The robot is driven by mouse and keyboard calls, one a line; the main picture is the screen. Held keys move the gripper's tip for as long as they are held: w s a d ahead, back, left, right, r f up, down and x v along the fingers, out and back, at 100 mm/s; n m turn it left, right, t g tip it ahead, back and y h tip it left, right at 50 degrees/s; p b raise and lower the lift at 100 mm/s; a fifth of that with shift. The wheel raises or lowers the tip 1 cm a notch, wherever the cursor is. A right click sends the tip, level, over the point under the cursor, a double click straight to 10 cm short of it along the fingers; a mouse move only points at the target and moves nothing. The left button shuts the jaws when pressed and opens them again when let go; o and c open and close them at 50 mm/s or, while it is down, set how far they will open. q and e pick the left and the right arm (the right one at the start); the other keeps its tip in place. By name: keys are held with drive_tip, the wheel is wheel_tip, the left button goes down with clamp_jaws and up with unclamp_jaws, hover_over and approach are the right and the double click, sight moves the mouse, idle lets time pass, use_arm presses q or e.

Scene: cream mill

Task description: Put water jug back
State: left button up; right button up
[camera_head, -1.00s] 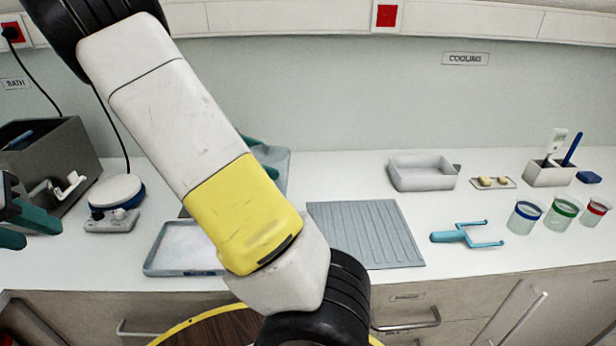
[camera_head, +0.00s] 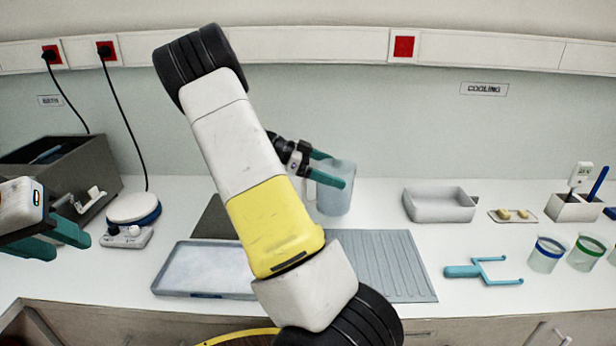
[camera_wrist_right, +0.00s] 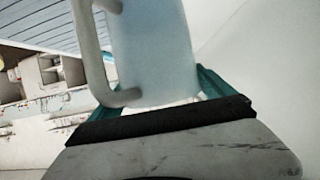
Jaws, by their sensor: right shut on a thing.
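The water jug (camera_head: 335,190), translucent pale blue, is at the back of the counter, right of my raised right forearm. My right gripper (camera_head: 328,172) is shut on it, with teal fingers at its upper part. The jug looks upright; I cannot tell whether its base touches the counter. In the right wrist view the jug body (camera_wrist_right: 155,50) and its pale handle (camera_wrist_right: 90,55) fill the space above my right gripper (camera_wrist_right: 155,95). My left gripper (camera_head: 58,240) is at the left edge, open and empty, its teal fingers apart.
A tray (camera_head: 205,291) and a ribbed grey mat (camera_head: 385,265) lie in front. A stirrer plate (camera_head: 133,208) and dark bath (camera_head: 85,160) stand left. A grey bin (camera_head: 440,205), blue fork-shaped tool (camera_head: 465,271) and glass beakers (camera_head: 546,255) are right. My forearm hides the middle counter.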

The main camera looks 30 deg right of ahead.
drive_tip(key=shift+w+d+f, duration=0.1)
drive_tip(key=shift+w+d, duration=0.25)
drive_tip(key=shift+d, duration=0.2)
drive_tip(key=shift+f, duration=1.7)
drive_tip(key=o, duration=1.8)
drive_tip(key=shift+f, duration=0.1)
